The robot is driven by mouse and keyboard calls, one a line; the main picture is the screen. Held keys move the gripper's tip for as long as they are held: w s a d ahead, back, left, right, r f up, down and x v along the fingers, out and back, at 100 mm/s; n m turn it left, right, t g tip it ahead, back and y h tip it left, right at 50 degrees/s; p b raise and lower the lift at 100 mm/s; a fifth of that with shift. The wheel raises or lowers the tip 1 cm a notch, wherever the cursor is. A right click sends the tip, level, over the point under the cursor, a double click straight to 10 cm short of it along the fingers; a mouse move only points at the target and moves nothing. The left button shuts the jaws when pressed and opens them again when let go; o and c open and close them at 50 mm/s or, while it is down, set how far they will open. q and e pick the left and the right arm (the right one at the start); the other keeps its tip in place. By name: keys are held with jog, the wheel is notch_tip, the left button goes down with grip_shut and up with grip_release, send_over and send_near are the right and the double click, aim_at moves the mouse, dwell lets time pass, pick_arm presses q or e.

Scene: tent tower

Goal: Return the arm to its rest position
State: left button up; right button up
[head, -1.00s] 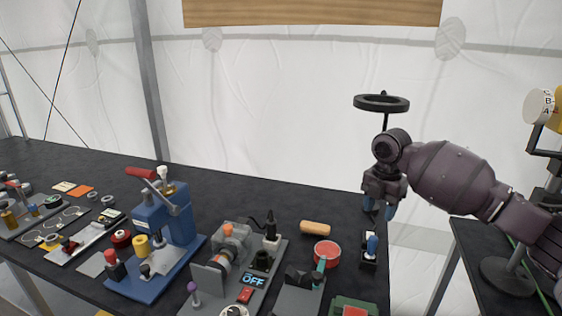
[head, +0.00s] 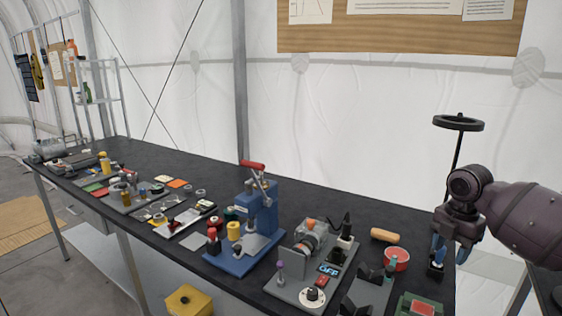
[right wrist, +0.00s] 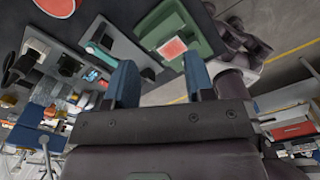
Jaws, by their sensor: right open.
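My right gripper (head: 450,250) is at the right of the head view, at the right end of the black table (head: 330,196). Its blue fingers point down, apart and empty. In the right wrist view the two blue fingers (right wrist: 160,80) also stand apart with nothing between them. The right arm comes in from the right edge. A small black stand (head: 436,270) shows just below and left of the fingers, partly hidden by them; I cannot tell the gap. My left gripper is not in view.
A red tin (head: 397,260), a tan cylinder (head: 384,236) and a green box (head: 418,305) are near the gripper. A grey device (head: 302,272) and a blue press (head: 262,222) stand further left. A black ring (head: 458,123) is behind the gripper.

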jog(key=s+d+f+m+y, duration=0.4)
jog(key=s+d+f+m, duration=0.1)
jog(key=s+d+f, duration=0.9)
jog(key=w+d+r+m+t+h, duration=0.5)
jog(key=w+d+m+t+h, duration=0.4)
jog(key=w, duration=0.3)
jog(key=w+r+m+t, duration=0.35)
jog(key=r+t, duration=0.25)
jog(key=r, duration=0.2)
jog(key=s+a+f+g+y, duration=0.1)
jog(key=s+a+f+y, duration=0.1)
jog(key=s+a+f, duration=0.75)
jog(key=s+a+f+g+y, duration=0.1)
jog(key=s+a+f, duration=0.3)
jog(key=a+f, duration=0.55)
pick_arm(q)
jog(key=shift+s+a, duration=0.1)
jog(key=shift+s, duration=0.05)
pick_arm(e)
jog(key=s+a+f+m+y, duration=0.1)
jog(key=s+a+f+m, duration=0.1)
jog(key=s+a+f, duration=0.2)
jog(key=s+a+f+m+g, duration=0.1)
jog(key=s+a+f+m, duration=0.2)
jog(key=s+a, duration=0.8)
jog(key=s+f, duration=0.2)
jog(key=s, duration=0.1)
jog(key=shift+s+g+y, duration=0.25)
jog(key=shift+g+y, duration=0.05)
jog(key=shift+y, duration=0.1)
